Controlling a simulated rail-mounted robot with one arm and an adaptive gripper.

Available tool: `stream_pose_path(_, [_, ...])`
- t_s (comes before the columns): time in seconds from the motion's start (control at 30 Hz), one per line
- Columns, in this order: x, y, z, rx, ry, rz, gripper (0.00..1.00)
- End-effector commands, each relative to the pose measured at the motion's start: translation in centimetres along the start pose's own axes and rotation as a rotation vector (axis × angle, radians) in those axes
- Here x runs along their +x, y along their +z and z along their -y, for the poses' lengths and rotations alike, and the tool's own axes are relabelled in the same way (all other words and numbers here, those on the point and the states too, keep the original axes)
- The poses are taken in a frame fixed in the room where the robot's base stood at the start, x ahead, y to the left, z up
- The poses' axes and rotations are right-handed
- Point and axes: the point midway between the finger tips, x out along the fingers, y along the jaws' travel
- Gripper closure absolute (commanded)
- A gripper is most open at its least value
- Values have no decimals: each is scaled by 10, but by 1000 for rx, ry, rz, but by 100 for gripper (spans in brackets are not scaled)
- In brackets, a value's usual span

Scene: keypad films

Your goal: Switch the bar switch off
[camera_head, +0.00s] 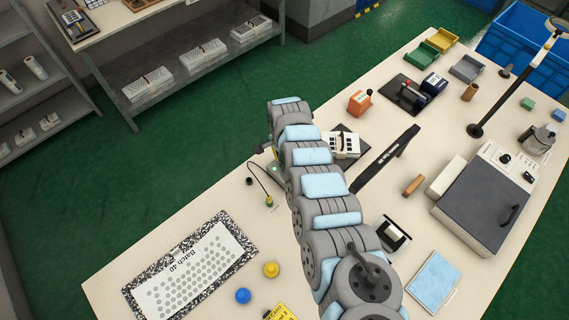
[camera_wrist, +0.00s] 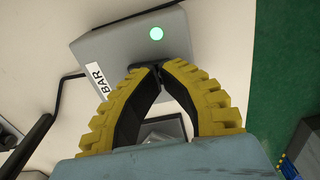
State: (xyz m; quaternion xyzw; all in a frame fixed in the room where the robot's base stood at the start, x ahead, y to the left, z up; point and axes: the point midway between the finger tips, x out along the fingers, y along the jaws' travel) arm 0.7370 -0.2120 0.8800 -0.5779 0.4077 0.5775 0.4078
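The bar switch is a grey box (camera_wrist: 118,48) with a white BAR label (camera_wrist: 99,80) and a lit green lamp (camera_wrist: 157,33) in the wrist view. A dark part stands on its face beside the fingertips. My gripper (camera_wrist: 157,70) has yellow ribbed fingers with black inner pads. Its fingertips come together at the dark part of the box, right below the lamp. I cannot tell whether a lever is pinched between them. In the head view my arm hides the gripper and most of the switch.
A black cable (camera_wrist: 58,92) runs left from the box. In the head view, a keypad device (camera_head: 344,145) and a long black bar (camera_head: 387,158) lie right of my arm. A dotted Batch 40 sheet (camera_head: 190,272) lies at the front left. Green floor lies beyond the table's left edge.

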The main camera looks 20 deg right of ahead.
Motion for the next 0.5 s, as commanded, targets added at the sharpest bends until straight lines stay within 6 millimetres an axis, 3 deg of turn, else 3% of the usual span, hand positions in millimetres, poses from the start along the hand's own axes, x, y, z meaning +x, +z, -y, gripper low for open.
stream_pose_path(0.5, [5,0,0,0,0,0,100])
